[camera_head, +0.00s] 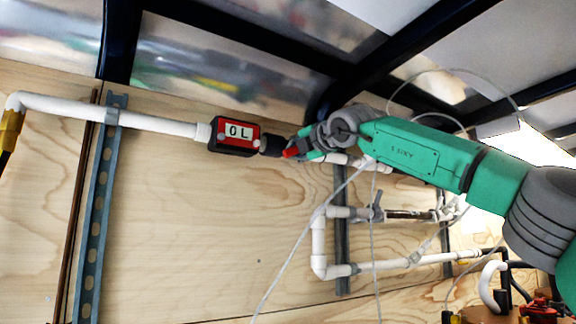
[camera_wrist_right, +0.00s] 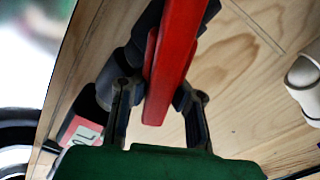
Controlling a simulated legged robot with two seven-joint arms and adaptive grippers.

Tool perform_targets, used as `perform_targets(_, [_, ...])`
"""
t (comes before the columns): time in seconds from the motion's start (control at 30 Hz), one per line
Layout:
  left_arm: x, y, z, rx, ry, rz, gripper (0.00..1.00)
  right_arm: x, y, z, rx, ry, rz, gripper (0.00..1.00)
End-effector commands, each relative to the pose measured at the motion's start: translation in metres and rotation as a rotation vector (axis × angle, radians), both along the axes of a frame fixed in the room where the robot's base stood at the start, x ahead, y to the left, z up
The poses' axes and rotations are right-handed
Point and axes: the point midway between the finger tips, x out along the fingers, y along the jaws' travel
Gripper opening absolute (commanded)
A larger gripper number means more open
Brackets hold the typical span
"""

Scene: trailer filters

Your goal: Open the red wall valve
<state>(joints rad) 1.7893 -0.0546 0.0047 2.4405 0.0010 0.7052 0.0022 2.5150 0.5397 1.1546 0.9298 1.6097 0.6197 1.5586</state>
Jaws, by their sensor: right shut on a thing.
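The red valve handle (camera_wrist_right: 176,62) runs as a long bar between the fingers of my right gripper (camera_wrist_right: 160,100) in the right wrist view. The fingers are closed around it. In the head view a small red part of the valve handle (camera_head: 291,153) shows at the tip of my right gripper (camera_head: 303,147), beside the dark valve body (camera_head: 272,146). The valve sits on the white pipe line along the wooden wall, just right of a red meter (camera_head: 234,136) with a small display. My arm hides part of the valve. My left gripper is not in view.
A white pipe (camera_head: 150,122) runs left from the meter, crossing a grey metal strut (camera_head: 97,215). More white pipes (camera_head: 380,264) with fittings lie below my right arm. Thin cables hang in front of the wall. Dark beams cross overhead. The wall's lower middle is bare.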

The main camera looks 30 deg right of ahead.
Motion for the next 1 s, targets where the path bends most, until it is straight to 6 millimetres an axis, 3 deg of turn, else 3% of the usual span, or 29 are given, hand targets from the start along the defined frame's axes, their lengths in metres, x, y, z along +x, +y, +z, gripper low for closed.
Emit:
perform_targets(0.5, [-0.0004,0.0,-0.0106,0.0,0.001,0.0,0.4,-0.0007,-0.003,0.0092,0.393,0.037,-0.008,0.0])
perform_targets(1.0, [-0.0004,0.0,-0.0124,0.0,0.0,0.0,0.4,0.0009,-0.0048,0.0097,0.497,0.05,-0.01,0.0])
